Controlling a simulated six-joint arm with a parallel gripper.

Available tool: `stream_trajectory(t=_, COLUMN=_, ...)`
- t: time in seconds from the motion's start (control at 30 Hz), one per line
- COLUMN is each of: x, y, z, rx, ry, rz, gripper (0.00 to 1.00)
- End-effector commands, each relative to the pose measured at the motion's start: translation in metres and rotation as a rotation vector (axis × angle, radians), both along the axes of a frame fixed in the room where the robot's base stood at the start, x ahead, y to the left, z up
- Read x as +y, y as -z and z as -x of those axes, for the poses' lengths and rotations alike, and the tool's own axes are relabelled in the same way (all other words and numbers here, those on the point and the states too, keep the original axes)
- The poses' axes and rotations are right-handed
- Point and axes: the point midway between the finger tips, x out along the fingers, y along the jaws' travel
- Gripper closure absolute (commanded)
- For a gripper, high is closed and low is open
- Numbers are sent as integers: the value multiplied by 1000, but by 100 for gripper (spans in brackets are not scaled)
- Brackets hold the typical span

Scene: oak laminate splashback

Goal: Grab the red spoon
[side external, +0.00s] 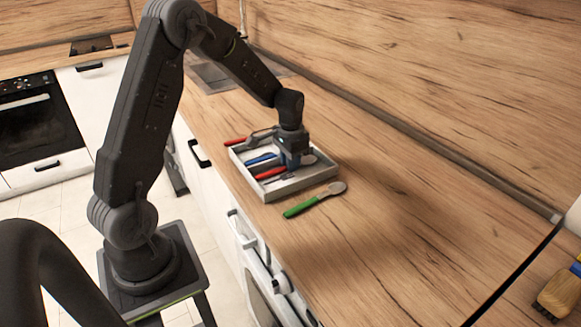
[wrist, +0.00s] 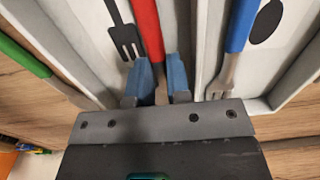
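A red handle (wrist: 146,25) lies in the cutlery tray, and its near end runs in between my fingertips in the wrist view. It also shows in the side view (side external: 271,173); its head is not clear, so I cannot tell if it is the spoon. My gripper (wrist: 160,68) has two blue fingers close together, down at the tray, with a narrow gap at the handle's end. Whether they press on it is not visible. The gripper shows over the tray in the side view (side external: 291,163). Another red handle (side external: 235,142) sticks out at the tray's far left.
The grey tray (side external: 290,190) has raised walls and dividers. A green-handled spoon (side external: 303,207) lies outside the tray. The counter to the right is clear; a brush (side external: 560,293) lies beyond.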

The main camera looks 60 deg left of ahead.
Motion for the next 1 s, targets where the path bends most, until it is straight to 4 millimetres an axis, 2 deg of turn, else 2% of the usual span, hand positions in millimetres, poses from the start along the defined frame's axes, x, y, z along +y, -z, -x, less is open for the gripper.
stream_trajectory(t=0.13, x=0, y=0, z=0, rx=0, ry=0, rz=0, gripper=100)
stream_trajectory(t=0.57, x=0, y=-7, z=-1, rx=-2, ry=0, rz=-1, gripper=100)
stream_trajectory(t=0.67, x=0, y=-17, z=-1, rx=-3, ry=0, rz=-1, gripper=100)
stream_trajectory(t=0.8, x=0, y=-41, z=-1, rx=-7, ry=0, rz=-2, gripper=100)
stream_trajectory(t=1.0, x=30, y=-67, z=31, rx=-4, ry=-6, rz=-1, gripper=100)
